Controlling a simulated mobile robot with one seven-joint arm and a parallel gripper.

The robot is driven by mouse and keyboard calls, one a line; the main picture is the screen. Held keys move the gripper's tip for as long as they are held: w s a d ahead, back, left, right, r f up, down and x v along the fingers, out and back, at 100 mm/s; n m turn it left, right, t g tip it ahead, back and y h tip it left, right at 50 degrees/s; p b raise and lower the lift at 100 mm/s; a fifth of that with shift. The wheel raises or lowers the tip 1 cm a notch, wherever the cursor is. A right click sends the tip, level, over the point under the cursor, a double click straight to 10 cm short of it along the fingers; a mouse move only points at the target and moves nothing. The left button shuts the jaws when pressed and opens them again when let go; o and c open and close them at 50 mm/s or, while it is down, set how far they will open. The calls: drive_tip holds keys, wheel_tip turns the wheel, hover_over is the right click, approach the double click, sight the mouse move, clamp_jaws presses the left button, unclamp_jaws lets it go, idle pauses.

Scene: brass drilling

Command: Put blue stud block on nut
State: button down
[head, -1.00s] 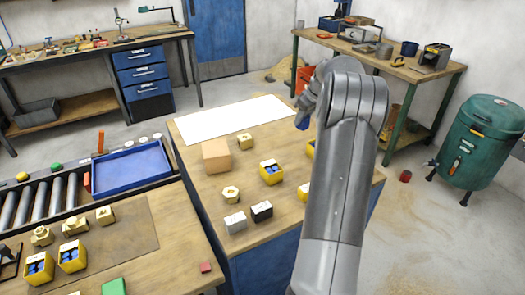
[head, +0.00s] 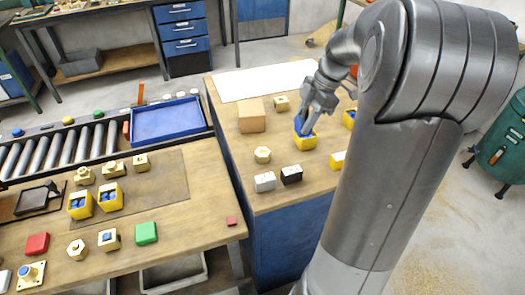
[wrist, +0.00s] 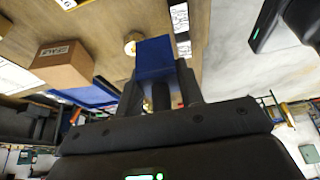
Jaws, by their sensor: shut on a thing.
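My gripper (head: 317,103) is over the middle table, shut on a blue block (head: 300,126). The blue block also shows between the fingers in the wrist view (wrist: 154,57). In the head view it hangs in front of a yellow block (head: 306,143) and partly hides it; I cannot tell whether they touch. A brass hex nut (head: 262,154) lies on the same table, left of and nearer than the gripper. Another hex nut (head: 77,249) lies on the left bench. Any stud on the held block is hidden.
A cardboard box (head: 252,115), a small brass block (head: 281,103), a white block (head: 265,182) and a black block (head: 291,174) stand around the nut. A blue tray (head: 166,121) is left of the table. A white sheet (head: 262,80) covers its far end.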

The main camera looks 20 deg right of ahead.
drive_tip(key=w+a+f, duration=0.2)
drive_tip(key=a, duration=0.1)
drive_tip(key=w+a+f, duration=0.2)
drive_tip(key=a, duration=0.1)
drive_tip(key=w+a+f, duration=0.3)
drive_tip(key=shift+a, duration=0.2)
drive_tip(key=shift+f, duration=1.95)
drive_tip(key=shift+f, duration=0.15)
drive_tip(key=c, duration=1)
unclamp_jaws()
drive_tip(key=shift+o, duration=0.2)
